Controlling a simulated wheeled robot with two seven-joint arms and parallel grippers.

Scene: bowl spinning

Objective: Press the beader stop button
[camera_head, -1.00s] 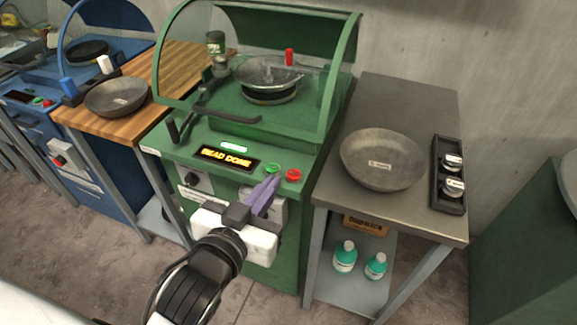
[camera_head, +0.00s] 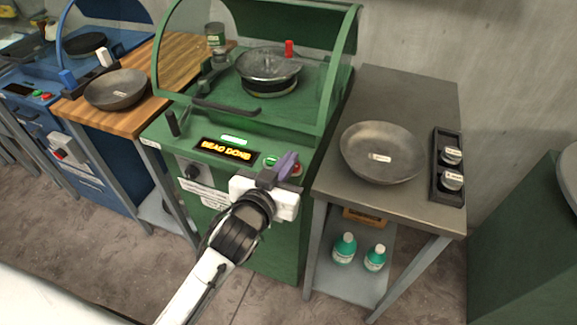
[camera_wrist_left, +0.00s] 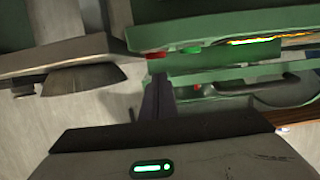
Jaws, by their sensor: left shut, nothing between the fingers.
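The green beader machine (camera_head: 225,115) stands in the middle with a lit "BEAD DONE" display (camera_head: 226,149) on its front panel. A green button (camera_head: 270,160) and a red button (camera_head: 297,170) sit right of the display. The red stop button is partly hidden behind my left gripper (camera_head: 288,158), whose purple fingers are shut and empty. In the left wrist view the fingers (camera_wrist_left: 158,92) point at the red button (camera_wrist_left: 157,55), with the green button (camera_wrist_left: 191,49) beside it. I cannot tell whether the fingertips touch the red button. My right gripper is not in view.
A bowl (camera_head: 268,66) sits inside the machine under its raised clear guard. To the right, a grey table (camera_head: 400,90) holds another bowl (camera_head: 382,155) and a black tray (camera_head: 438,194). A wooden bench (camera_head: 185,65) with a bowl (camera_head: 116,90) stands left.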

